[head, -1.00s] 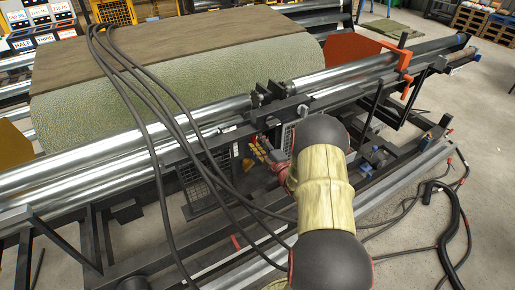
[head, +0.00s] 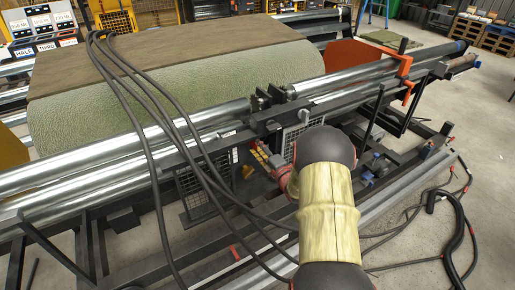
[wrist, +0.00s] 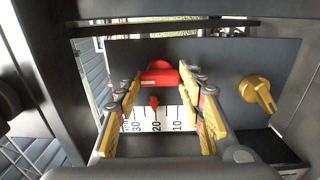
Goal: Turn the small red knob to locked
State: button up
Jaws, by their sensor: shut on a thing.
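The red knob (wrist: 160,74) shows in the wrist view on a dark panel, between the two yellow-padded fingers of my gripper (wrist: 158,82). The fingers are shut on it, one on each side. A small red pointer (wrist: 154,102) sits below the knob, over a white scale (wrist: 158,118) marked 30, 20 and 10, close to the 20. In the head view my gripper (head: 262,156) reaches the front of the machine, partly hidden by my arm. I cannot make out the red knob there.
A yellow knob (wrist: 259,93) sits on the panel to the right in the wrist view. In the head view black hoses (head: 160,125) hang in front of the machine, left of my arm. A green turf roll (head: 180,85) lies behind steel rollers (head: 100,160).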

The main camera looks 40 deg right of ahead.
jog(key=o, duration=1.2)
jog(key=v, duration=1.2)
jog(key=shift+f, duration=0.1)
